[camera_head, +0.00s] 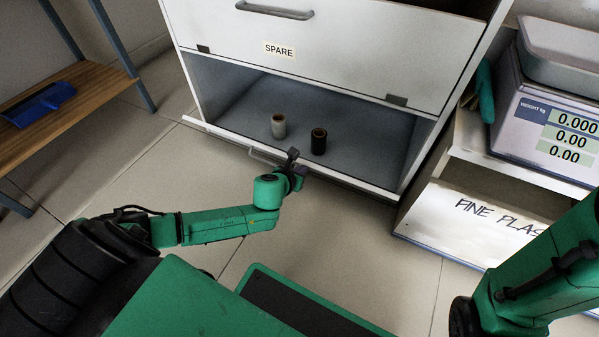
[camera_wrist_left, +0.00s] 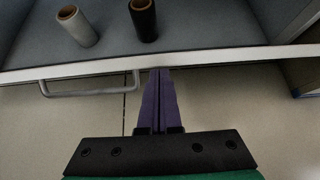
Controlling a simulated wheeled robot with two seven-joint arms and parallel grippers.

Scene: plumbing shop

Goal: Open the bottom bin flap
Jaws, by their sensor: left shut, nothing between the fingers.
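The bottom bin of the white cabinet stands open at the front, and its grey interior shows. Its flap (camera_head: 350,180) looks folded down, with its pale edge along the front; the edge also crosses the wrist view (camera_wrist_left: 222,58). A bar handle (camera_head: 264,156) sticks out past this edge, and in the wrist view (camera_wrist_left: 88,90) it lies left of my fingers. My left gripper (camera_head: 293,157) is shut and empty, its purple fingertips (camera_wrist_left: 159,72) at the flap's edge; touching or apart, I cannot tell. My right gripper is out of view.
A pale roll (camera_head: 278,126) and a dark roll (camera_head: 319,141) stand inside the bin. The upper flap (camera_head: 330,45), marked SPARE, is above. A scale (camera_head: 545,115) stands on a unit at right, a wooden bench (camera_head: 75,105) at left. Floor is clear in front.

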